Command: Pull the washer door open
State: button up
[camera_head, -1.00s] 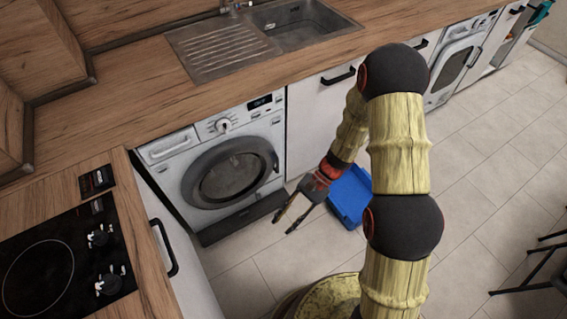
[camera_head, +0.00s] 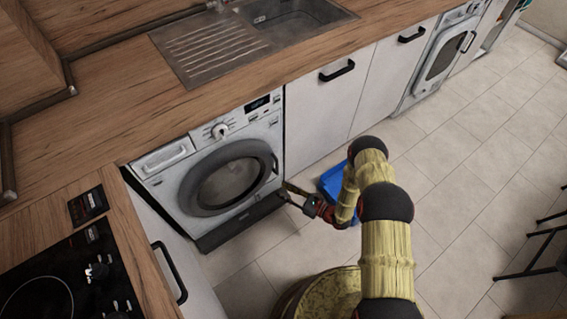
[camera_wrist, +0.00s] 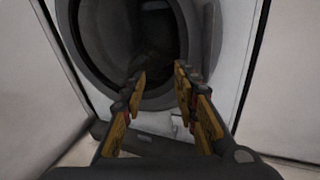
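The washer (camera_head: 162,190) is white and stands under the counter, left of centre in the head view. Its round door (camera_head: 192,184) has a grey ring and dark glass, and looks closed. A handle (camera_head: 274,163) shows at the ring's right side. In the wrist view the door's ring (camera_wrist: 88,70) fills the upper left. My gripper (camera_head: 284,191) is open and empty, low in front of the washer's lower right corner. In the wrist view its two fingers (camera_wrist: 160,80) are spread apart and point at the door's lower right part. I cannot tell whether they touch anything.
A blue bin (camera_head: 332,180) stands on the floor right behind my arm. White cabinets (camera_head: 318,118) with black handles flank the washer. A hob (camera_head: 60,285) is at the lower left and a sink (camera_head: 295,20) is in the counter.

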jog(key=w+d+r+m+t+h, duration=0.1)
jog(key=w+d+r+m+t, duration=0.1)
jog(key=w+d+t, duration=0.3)
jog(key=w+a+g+b, duration=0.1)
jog(key=w+a+b, duration=0.1)
jog(key=w+a, duration=0.4)
jog(key=shift+a+r+n+g+b, duration=0.3)
jog(key=shift+a+b, duration=0.05)
jog(key=shift+a, duration=0.15)
jog(key=c, duration=0.3)
grip_shut()
